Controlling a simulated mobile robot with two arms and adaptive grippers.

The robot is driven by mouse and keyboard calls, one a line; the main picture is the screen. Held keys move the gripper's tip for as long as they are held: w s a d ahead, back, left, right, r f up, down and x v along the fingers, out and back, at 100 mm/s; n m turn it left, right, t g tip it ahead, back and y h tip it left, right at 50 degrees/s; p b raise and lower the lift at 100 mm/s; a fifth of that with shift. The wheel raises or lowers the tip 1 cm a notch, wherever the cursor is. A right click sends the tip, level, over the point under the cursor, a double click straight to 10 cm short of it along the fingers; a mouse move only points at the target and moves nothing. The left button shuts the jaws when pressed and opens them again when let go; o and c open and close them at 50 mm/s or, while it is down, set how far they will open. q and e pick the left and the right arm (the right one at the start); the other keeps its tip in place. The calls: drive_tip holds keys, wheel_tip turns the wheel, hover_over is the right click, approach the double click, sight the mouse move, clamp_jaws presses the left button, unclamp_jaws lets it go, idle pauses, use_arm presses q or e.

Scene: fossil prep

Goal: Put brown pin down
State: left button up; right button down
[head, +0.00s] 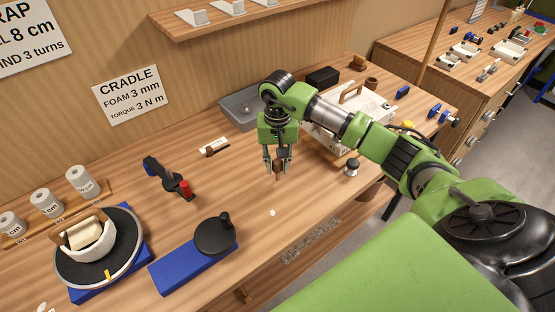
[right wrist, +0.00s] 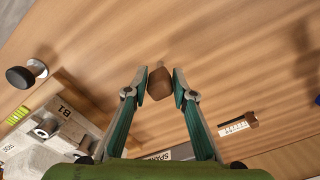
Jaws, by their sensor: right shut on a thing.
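My right gripper (head: 277,168) is shut on a small brown pin (head: 279,169) and holds it over the middle of the wooden bench (head: 250,230). In the right wrist view, the faceted brown pin head (right wrist: 159,84) sits between the two fingertips (right wrist: 158,90). Its lower end is hard to see, and I cannot tell if it touches the bench. A small white marked strip (head: 213,148) with a brown piece on it lies left of the gripper; it also shows in the right wrist view (right wrist: 234,127). My left gripper is not in view.
A white box (head: 345,125) and a black-topped knob (head: 351,168) stand right of the gripper. A grey tray (head: 238,104) lies behind. A blue base with a black disc (head: 195,262), a red-tipped black tool (head: 170,177) and a turntable (head: 70,268) are left. Bench front is clear.

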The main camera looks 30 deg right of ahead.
drive_tip(key=shift+f, duration=0.1)
drive_tip(key=shift+f+b, duration=0.15)
drive_tip(key=shift+b, duration=0.15)
drive_tip(key=c, duration=1.7)
unclamp_jaws()
